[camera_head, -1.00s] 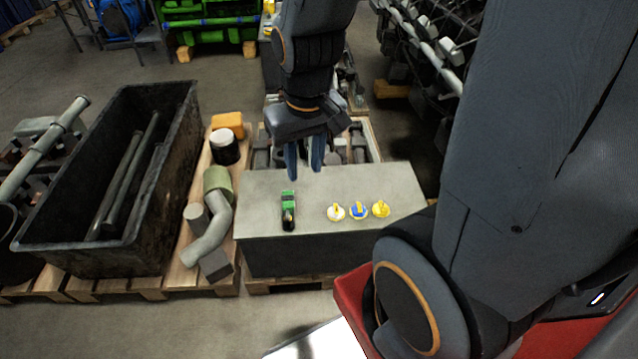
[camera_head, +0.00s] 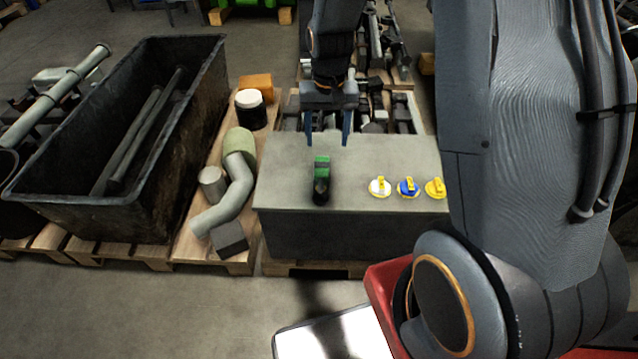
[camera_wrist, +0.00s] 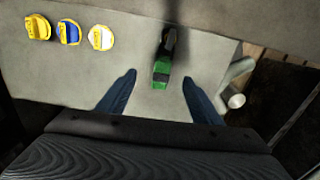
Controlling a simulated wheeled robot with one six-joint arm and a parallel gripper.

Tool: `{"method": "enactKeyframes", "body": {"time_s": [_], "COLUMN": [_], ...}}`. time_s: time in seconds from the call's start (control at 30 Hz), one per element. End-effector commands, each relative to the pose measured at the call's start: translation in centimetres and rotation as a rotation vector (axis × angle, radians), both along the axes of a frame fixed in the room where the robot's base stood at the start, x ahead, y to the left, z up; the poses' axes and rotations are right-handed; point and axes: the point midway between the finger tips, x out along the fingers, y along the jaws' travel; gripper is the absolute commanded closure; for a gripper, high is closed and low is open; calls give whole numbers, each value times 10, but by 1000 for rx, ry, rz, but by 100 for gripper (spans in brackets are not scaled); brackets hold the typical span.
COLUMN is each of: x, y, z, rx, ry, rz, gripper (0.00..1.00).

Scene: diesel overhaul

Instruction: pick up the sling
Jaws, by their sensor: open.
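The sling is likely the small green and black item (camera_head: 321,178) lying on top of the grey block (camera_head: 290,165). Its green part is at the far end and its dark part at the near end. It also shows in the wrist view (camera_wrist: 163,70), ahead of the fingertips and roughly between their lines. My gripper (camera_head: 328,142) is open and empty, with its blue fingers pointing down above the block's far side. In the wrist view the two fingers (camera_wrist: 159,78) stand wide apart. They do not appear to touch the green item.
White, blue and yellow-topped round pieces (camera_head: 409,187) sit in a row right of the green item. A bent pipe (camera_head: 236,190) and a black-and-white canister (camera_head: 251,109) stand on the pallet left of the block. A large black bin (camera_head: 190,130) lies farther left.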

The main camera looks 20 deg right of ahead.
Motion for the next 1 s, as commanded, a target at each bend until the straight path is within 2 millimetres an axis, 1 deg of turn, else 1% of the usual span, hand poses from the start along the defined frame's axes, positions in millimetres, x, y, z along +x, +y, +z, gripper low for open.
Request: {"method": "enactKeyframes", "body": {"time_s": [0.03, 0.1, 0.2, 0.3, 0.67, 0.9, 1.0], "x": [11, 21, 31, 36, 37, 37, 38], "y": [0, 0, 1, 1, 2, 3, 3], "z": [-26, -44, -62, -71, -105, -139, -147], "rx": [0, 1, 0, 0, 1, 0, 0], "ry": [7, 12, 18, 20, 22, 23, 21], "rz": [-11, -25, -41, -49, -52, -52, -52], "gripper": [41, 41, 41, 41, 41, 41, 41]}}
